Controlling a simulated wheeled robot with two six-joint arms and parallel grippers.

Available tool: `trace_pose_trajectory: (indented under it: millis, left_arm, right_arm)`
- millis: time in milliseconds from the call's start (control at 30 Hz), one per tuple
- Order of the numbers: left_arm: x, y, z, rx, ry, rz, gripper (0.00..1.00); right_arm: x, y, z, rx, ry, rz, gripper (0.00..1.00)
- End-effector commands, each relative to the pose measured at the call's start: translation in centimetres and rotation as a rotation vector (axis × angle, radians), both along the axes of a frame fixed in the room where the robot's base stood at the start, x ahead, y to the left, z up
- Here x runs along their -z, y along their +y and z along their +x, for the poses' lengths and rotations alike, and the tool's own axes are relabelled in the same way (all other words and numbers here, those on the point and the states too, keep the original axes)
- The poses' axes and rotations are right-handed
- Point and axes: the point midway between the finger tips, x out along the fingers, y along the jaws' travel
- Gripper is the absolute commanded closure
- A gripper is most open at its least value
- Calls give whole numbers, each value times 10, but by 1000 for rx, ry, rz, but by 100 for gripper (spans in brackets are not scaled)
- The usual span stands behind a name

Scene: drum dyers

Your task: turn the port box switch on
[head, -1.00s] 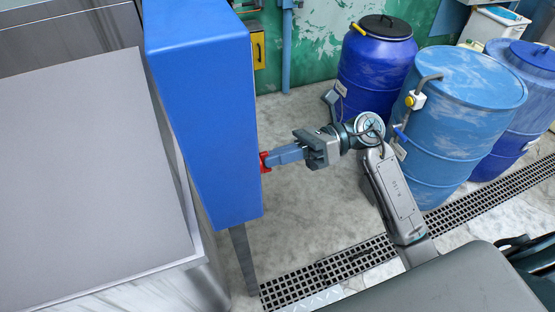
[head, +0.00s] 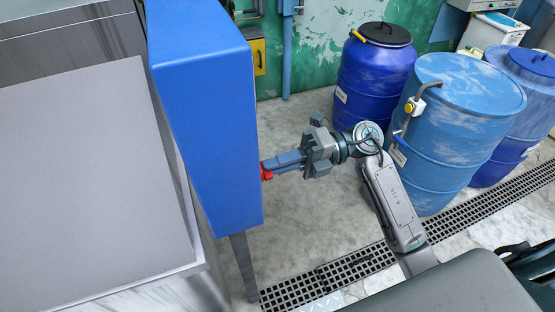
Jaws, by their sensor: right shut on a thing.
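The tall blue box (head: 200,110), which I take to be the port box, stands left of centre on a grey leg. A small red switch handle (head: 266,174) sticks out from its right side, low down. My right gripper (head: 272,167) reaches in from the right and is shut on the red handle. The fingers cover part of the handle, and the box's switch face is turned away, so the switch's exact position cannot be read. My left gripper is not in view.
A grey metal counter (head: 90,170) stands close on the left of the box. Several blue drums (head: 455,130) stand at the right behind my right arm. A floor drain grate (head: 345,270) crosses the front. Pale floor between the box and drums is clear.

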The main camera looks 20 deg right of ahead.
Motion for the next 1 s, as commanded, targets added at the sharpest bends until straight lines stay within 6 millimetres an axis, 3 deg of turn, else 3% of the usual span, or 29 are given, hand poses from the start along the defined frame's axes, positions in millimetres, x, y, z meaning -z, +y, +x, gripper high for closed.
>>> trace_pose_trajectory:
  millis: [400,933,967,1000]
  left_arm:
    - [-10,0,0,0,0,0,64]
    - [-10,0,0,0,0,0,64]
    - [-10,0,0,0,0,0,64]
    - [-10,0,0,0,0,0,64]
  right_arm:
    - [0,0,1,1,175,-5,100]
    - [1,0,0,1,196,-6,100]
    - [1,0,0,1,196,-6,85]
    - [1,0,0,1,196,-6,77]
